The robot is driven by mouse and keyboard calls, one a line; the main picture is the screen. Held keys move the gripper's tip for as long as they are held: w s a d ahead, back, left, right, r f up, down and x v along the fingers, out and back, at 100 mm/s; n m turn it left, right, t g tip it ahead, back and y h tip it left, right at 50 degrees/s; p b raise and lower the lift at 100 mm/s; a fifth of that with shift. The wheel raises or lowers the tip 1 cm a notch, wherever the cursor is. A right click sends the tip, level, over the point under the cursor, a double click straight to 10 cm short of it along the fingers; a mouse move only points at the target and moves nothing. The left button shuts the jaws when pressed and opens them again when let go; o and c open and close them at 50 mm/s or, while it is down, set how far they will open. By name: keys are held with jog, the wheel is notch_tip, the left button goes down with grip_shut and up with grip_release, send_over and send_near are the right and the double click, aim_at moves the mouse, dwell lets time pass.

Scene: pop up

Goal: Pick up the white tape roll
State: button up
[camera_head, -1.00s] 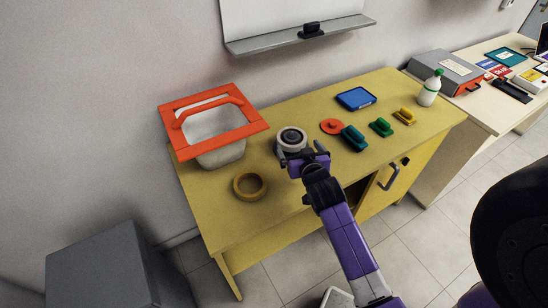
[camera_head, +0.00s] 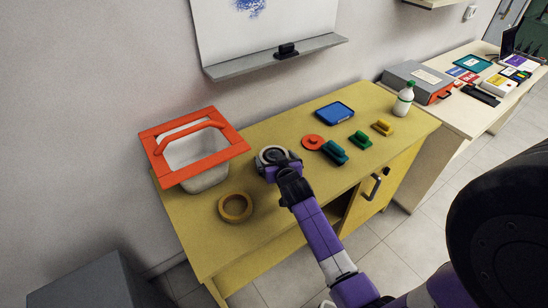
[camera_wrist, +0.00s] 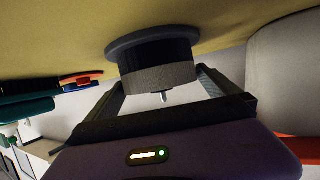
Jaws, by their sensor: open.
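The white tape roll (camera_head: 272,154) lies on the yellow table, a pale ring with a dark middle. My gripper (camera_head: 277,164) is right at its near side and hides part of it. In the wrist view, my gripper (camera_wrist: 160,86) is open, with one finger on each side of a round, shaded body with a wider rim, which appears to be the roll (camera_wrist: 155,58). I cannot tell whether either finger touches it.
A yellow tape ring (camera_head: 235,207) and an orange-rimmed bin (camera_head: 243,148) stand left of my gripper. A red disc (camera_head: 312,142) and a teal-handled block (camera_head: 334,152) lie close on the right. The yellow table (camera_head: 255,250) is clear at the front left.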

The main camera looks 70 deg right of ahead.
jog(key=c, duration=1.3)
jog(key=shift+r, duration=0.1)
